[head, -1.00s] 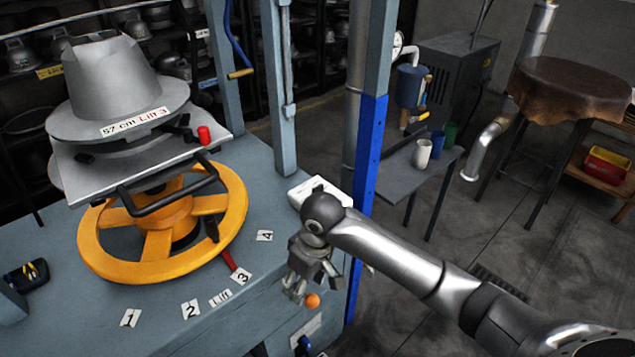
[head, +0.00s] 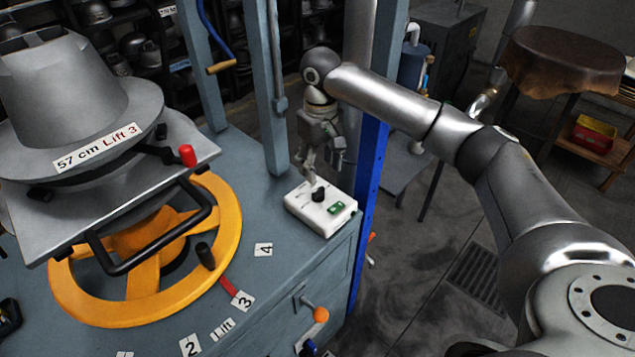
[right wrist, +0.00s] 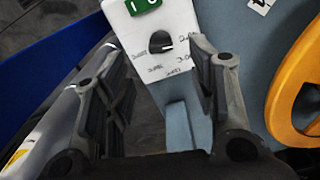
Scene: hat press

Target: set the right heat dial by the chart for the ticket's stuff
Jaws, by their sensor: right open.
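No chart or ticket can be made out. My left gripper is not in view.
A yellow handwheel (head: 225,235) and a grey hat block (head: 65,90) labelled "57 cm Lift 3" stand to the left. A blue-and-grey post (head: 366,190) rises close to the box's right. An orange knob (head: 321,315) sticks out from the bench front.

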